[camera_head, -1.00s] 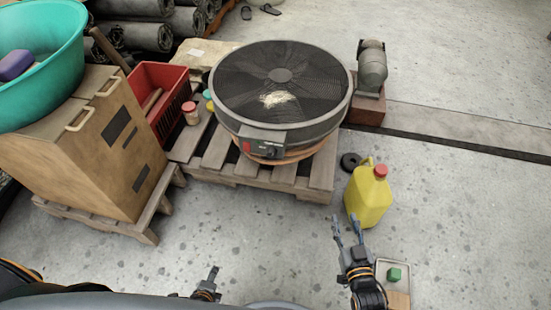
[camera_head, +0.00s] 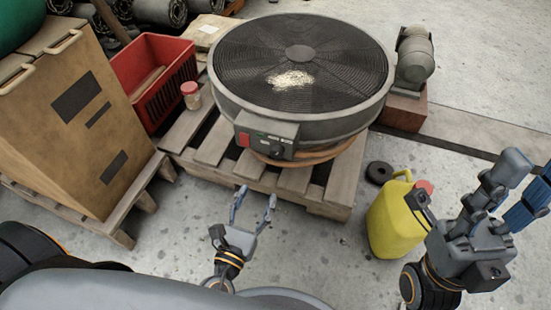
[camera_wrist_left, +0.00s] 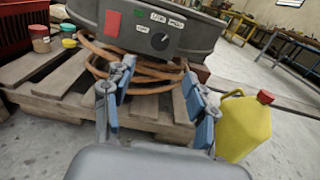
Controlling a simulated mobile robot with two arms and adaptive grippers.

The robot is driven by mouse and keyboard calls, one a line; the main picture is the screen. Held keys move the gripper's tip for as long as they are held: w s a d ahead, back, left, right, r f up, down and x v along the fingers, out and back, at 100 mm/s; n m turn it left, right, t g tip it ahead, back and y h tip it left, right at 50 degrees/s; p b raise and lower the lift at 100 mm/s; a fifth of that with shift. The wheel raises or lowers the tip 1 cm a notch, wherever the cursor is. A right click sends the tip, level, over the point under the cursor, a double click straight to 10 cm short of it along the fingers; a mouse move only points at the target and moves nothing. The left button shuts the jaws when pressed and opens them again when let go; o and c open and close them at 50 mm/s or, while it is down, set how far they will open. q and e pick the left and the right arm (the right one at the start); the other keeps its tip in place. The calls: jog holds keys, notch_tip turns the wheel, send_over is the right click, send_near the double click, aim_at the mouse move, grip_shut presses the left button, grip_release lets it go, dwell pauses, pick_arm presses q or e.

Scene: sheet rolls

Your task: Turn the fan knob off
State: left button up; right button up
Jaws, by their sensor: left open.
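The large round fan (camera_head: 330,113) lies face up on a wooden pallet, its black grille on top. The dark fan knob (camera_head: 277,151) is on the control box at its front rim, right of a red switch (camera_head: 244,140). In the left wrist view the knob (camera_wrist_left: 159,42) shows a small light mark; I cannot tell its setting. My left gripper (camera_head: 256,195) is open and empty, below and in front of the control box, apart from the knob. It also shows in the left wrist view (camera_wrist_left: 158,72). My right gripper (camera_head: 527,178) is open and empty at the far right.
A yellow jug (camera_head: 392,222) stands near my right gripper. An orange hose (camera_head: 310,154) is coiled under the fan on the pallet (camera_head: 210,146). A red crate (camera_head: 152,75), a jar (camera_head: 190,97) and a wooden cabinet (camera_head: 75,130) are left. A grey motor (camera_head: 415,58) stands right.

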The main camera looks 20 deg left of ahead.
aim_at(275, 156)
pick_arm(q)
jog(key=w, duration=1.2)
jog(key=shift+w+d, duration=0.2)
jog(key=c, duration=1.2)
